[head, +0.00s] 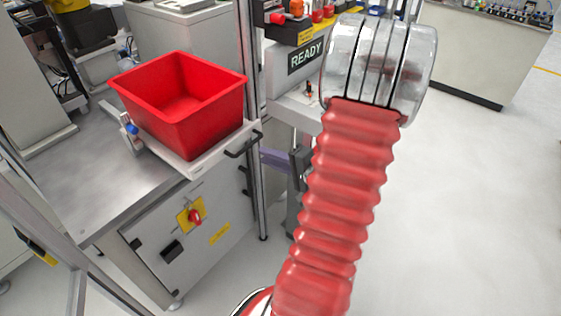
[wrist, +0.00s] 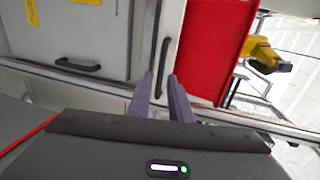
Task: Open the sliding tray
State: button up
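The sliding tray (head: 204,164) is a pale slab on the metal bench, with a red bin (head: 185,125) on it. Its black bar handle (head: 243,146) is on the edge facing my arm. My gripper (head: 263,155) has purple fingers pointing toward the handle from the right in the head view. In the wrist view the handle (wrist: 163,62) runs between the tips of my open gripper (wrist: 160,76), with a gap beside it. I cannot tell whether a finger touches it. My arm hides part of the gripper body in the head view.
A cabinet (head: 185,240) with a red knob and more black handles stands under the bench. A blue-tipped clamp-like part (head: 130,130) sits at the tray's left side. An upright metal post (head: 252,60) is close by the gripper. The floor at right is clear.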

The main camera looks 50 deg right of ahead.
jog(key=shift+v, duration=2.15)
jog(key=w+a+r+n+g+y, duration=0.2)
jog(key=a+n+g+y, duration=0.25)
jog(key=a, duration=0.85)
jog(key=w+a+r+n+g+y, duration=0.2)
jog(key=a+n+g+y, duration=0.3)
jog(key=a, duration=0.8)
jog(key=s+a+r+n+h, duration=0.5)
jog(key=a+r+n+h, duration=0.3)
jog(key=r+n+h, duration=0.1)
jog(key=shift+a, duration=0.25)
jog(key=shift+g, duration=0.25)
